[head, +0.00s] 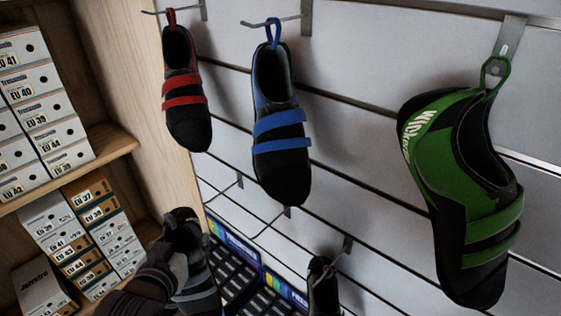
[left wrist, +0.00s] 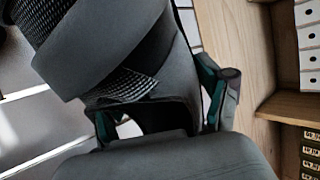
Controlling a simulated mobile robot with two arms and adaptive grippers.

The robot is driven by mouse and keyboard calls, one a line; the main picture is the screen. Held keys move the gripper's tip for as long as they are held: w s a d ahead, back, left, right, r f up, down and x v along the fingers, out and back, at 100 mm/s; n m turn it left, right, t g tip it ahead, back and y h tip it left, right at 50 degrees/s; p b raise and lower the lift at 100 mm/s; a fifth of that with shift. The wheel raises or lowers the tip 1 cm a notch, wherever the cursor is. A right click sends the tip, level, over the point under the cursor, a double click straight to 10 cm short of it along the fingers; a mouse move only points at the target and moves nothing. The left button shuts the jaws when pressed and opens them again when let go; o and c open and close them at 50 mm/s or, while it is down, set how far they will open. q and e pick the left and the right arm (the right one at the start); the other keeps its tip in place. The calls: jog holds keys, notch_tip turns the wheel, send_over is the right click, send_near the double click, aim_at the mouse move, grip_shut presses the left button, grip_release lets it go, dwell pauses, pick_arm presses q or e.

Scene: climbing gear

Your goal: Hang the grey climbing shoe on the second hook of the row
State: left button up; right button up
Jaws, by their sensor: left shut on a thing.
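The grey climbing shoe (head: 197,285) is at the lower left of the head view, with its opening upward and its straps below. My left gripper (head: 172,262) is shut on it near the heel. In the left wrist view the grey shoe (left wrist: 110,50) fills much of the frame, between the fingers of my left gripper (left wrist: 165,112). The lower row has an empty first hook (head: 226,189), an empty second hook (head: 270,222) and a hook (head: 338,258) with a dark shoe. The grey shoe is left of and below the second hook, apart from it. My right gripper is not in view.
A red-strapped shoe (head: 187,110), a blue-strapped shoe (head: 281,150) and a green shoe (head: 465,200) hang on hooks above. The dark shoe (head: 322,287) hangs low. Shoe boxes (head: 95,235) fill the wooden shelves (head: 120,150) at left. Dark panelled items stand below the hooks.

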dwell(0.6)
pick_arm(q)
jog(key=d+f+m+g+h+p, duration=0.1)
jog(key=d+f+m+h+p, duration=0.1)
jog(key=d+f+p, duration=0.4)
jog(key=d+f+m+g+h+p, duration=0.1)
jog(key=f+p, duration=0.7)
jog(key=f, duration=0.1)
jog(key=shift+w+d+f+b, duration=0.3)
jog(key=shift+w+d+b, duration=1.1)
jog(key=shift+w, duration=0.55)
jog(key=shift+w+d+f+b, duration=0.3)
jog(key=shift+w+d+b, duration=1.05)
jog(key=shift+w, duration=0.55)
jog(key=shift+w+d+f+b, duration=0.3)
jog(key=shift+w+d+b, duration=1.1)
jog(key=shift+w, duration=0.55)
jog(key=o, duration=1.3)
